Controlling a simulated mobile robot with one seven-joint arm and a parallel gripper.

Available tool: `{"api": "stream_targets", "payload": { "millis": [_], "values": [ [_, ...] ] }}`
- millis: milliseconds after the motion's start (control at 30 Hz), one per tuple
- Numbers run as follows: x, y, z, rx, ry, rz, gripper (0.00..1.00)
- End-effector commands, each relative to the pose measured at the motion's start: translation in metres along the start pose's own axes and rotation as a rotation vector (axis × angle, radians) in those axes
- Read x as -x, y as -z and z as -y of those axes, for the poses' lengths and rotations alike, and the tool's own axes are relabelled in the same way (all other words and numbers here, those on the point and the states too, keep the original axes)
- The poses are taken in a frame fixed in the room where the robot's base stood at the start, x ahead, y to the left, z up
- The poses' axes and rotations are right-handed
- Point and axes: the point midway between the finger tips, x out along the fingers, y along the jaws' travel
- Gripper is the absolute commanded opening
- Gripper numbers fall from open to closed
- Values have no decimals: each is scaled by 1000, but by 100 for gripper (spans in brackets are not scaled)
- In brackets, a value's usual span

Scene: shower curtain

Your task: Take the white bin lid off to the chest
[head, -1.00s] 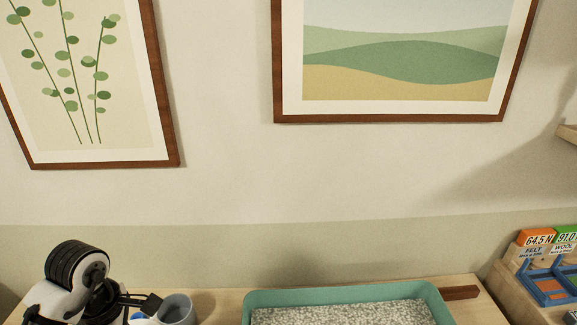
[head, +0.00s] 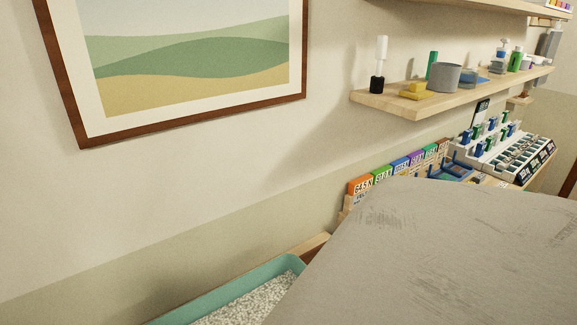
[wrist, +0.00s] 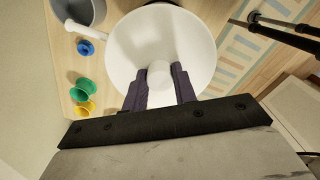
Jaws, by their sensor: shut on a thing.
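A round white lid (wrist: 128,62) with a white knob (wrist: 159,73) fills the upper middle of the wrist view. My gripper (wrist: 159,80) is shut on the knob, with one dark finger on each side. I cannot tell whether the lid rests on a bin or hangs clear, as what lies under it is hidden. Neither the lid nor my gripper can be made out in the head view. I cannot make out a chest in either view.
In the wrist view, a grey container (wrist: 88,12) and small blue, green and yellow pieces (wrist: 82,90) lie left of the lid, and dark rods at upper right. In the head view, a green tray (head: 262,278), a row of labelled boxes (head: 383,172) and a wall shelf (head: 425,102) show.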

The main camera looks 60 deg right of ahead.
Motion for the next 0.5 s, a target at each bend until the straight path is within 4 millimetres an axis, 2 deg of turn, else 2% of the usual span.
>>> {"api": "stream_targets", "payload": {
  "millis": [33,500],
  "values": [
    [-6,-1,2,-4,12,0,0],
    [-2,-1,2,-6,12,-1,0]
  ]
}}
